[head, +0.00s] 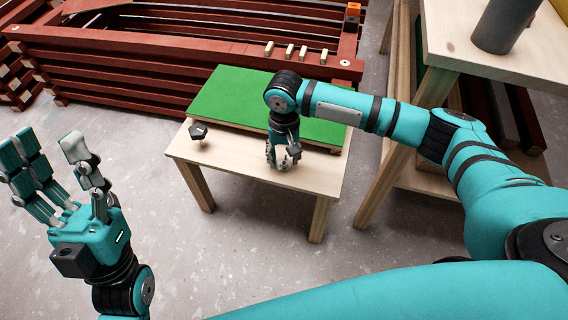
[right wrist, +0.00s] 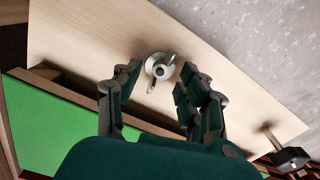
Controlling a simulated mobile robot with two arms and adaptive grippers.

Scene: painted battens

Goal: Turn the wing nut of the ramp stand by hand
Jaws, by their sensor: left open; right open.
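The ramp stand (head: 222,159) is a small light wooden table with a green sloped board on it. The metal wing nut (right wrist: 160,68) sits on a round washer on the bare wood, in the right wrist view. My right gripper (head: 283,160) is open over the stand's front part, pointing down. In the right wrist view its fingers (right wrist: 158,88) are on both sides of the wing nut, with gaps to it. In the head view the fingers hide the wing nut. My left gripper (head: 48,155) is open and empty at the left, fingers up, away from the stand.
Stacked dark red battens (head: 180,55) lie behind. A wooden bench (head: 450,35) with a grey cylinder (head: 505,22) stands at right.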

